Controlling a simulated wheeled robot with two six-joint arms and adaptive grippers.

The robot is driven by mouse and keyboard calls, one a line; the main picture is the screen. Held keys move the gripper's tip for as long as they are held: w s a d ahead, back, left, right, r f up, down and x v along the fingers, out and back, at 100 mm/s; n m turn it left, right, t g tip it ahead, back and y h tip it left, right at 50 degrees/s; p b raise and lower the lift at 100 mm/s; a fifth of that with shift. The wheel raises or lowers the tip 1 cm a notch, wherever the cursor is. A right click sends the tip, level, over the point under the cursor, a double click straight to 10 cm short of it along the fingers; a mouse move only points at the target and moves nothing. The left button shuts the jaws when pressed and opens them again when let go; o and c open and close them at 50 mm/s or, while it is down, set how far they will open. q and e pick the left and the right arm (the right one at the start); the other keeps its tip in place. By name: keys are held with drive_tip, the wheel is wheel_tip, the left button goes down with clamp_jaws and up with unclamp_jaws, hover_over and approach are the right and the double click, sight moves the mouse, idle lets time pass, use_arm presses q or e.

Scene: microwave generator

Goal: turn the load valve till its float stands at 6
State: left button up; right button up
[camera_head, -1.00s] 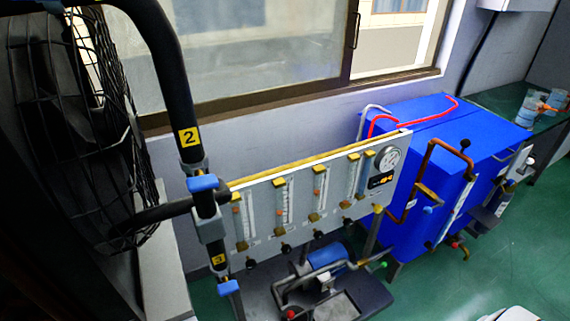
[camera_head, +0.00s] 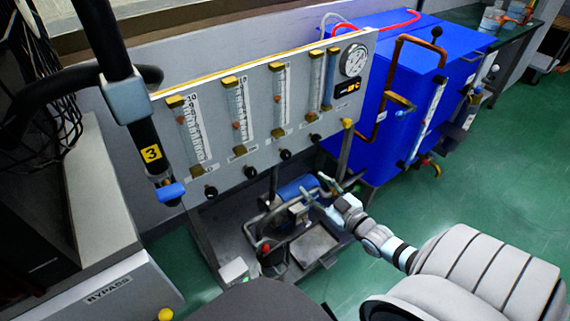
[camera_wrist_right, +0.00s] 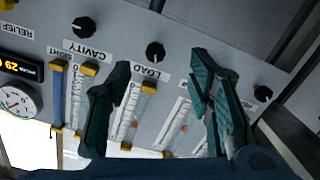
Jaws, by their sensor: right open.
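The load valve's black knob (camera_head: 285,155) is on the grey flow panel below a tube gauge (camera_head: 280,97) with an orange float. In the right wrist view the picture is turned over: the load knob (camera_wrist_right: 155,52) sits beside the LOAD label (camera_wrist_right: 145,73), and its gauge's orange float (camera_wrist_right: 133,126) shows between my fingers. The float's reading is too small to tell. My right gripper (camera_head: 318,187) is open and empty, below and in front of the panel, apart from the knob. Its fingers also show in the wrist view (camera_wrist_right: 160,70). My left gripper is out of view.
Other knobs flank it: the cavity knob (camera_head: 315,138) to the right and another knob (camera_head: 241,170) to the left. A pump (camera_head: 297,190) and pipes stand below the panel. A blue tank (camera_head: 400,75) stands right. Green floor (camera_head: 500,190) is clear there.

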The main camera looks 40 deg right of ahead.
sight(287, 155)
drive_tip(key=shift+t, duration=0.4)
drive_tip(key=w+b, duration=0.2)
drive_tip(key=w, duration=0.1)
drive_tip(key=w+r+b, duration=0.1)
drive_tip(key=w+b, duration=0.2)
drive_tip(key=w, duration=0.1)
drive_tip(key=w+b, duration=0.2)
drive_tip(key=w, duration=0.1)
drive_tip(key=shift+w+r+b, duration=0.25)
drive_tip(key=shift+w+b, duration=0.1)
drive_tip(key=shift+w, duration=0.05)
drive_tip(key=shift+w+r+b, duration=0.15)
drive_tip(key=shift+w+b, duration=0.15)
drive_tip(key=shift+w, duration=0.25)
drive_tip(key=shift+w+d+r+p, duration=0.2)
drive_tip(key=shift+w+r+p, duration=0.15)
drive_tip(key=shift+w+p, duration=0.25)
drive_tip(key=shift+w, duration=0.25)
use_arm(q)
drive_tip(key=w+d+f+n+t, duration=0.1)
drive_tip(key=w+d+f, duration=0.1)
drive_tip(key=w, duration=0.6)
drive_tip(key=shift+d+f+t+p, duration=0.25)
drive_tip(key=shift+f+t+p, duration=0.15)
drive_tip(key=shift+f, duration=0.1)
use_arm(e)
drive_tip(key=shift+w+a+f, duration=0.15)
drive_tip(key=shift+w+f, duration=0.05)
drive_tip(key=shift+w, duration=0.25)
